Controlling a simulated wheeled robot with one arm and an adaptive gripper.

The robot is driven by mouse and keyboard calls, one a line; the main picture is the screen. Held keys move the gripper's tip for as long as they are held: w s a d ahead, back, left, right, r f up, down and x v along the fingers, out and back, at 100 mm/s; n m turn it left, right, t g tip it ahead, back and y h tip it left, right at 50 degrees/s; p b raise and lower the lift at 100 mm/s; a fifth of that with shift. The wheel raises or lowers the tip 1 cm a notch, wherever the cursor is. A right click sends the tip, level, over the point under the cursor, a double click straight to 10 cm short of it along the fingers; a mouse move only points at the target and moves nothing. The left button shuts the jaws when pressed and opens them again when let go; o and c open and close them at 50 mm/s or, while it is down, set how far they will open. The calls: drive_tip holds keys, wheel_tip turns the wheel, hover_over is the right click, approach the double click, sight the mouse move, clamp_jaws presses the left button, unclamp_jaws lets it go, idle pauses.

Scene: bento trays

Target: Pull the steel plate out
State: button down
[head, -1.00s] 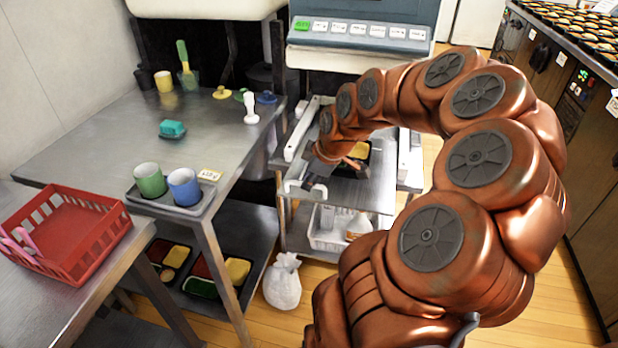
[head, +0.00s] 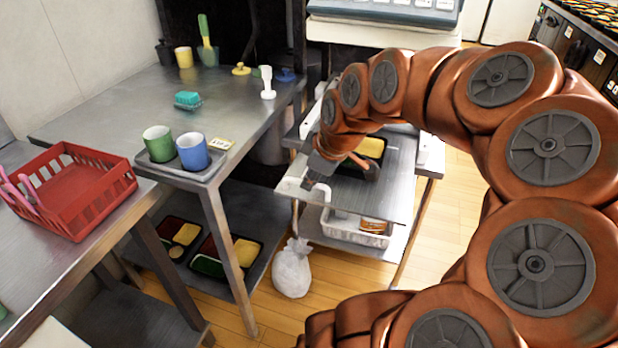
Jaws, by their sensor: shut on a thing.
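The steel plate (head: 395,190) is a flat grey sheet at the shelf level of the metal stand, below the big machine. A dark bento tray with yellow food (head: 371,148) sits on the plate, partly hidden by my arm. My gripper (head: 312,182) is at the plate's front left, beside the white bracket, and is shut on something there. The fingertips are small and dark, so the exact contact is hard to see.
A white basket (head: 350,232) with containers stands on the shelf below. A white bag (head: 292,270) is on the floor at front left. The steel table (head: 110,130) at left holds cups, a sponge and a red crate (head: 100,205) stands nearby. Wooden floor is clear at right.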

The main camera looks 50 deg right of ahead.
drive_tip(key=c, duration=1.2)
unclamp_jaws()
drive_tip(key=shift+r, duration=0.1)
wheel_tip(320, 180, up, 10)
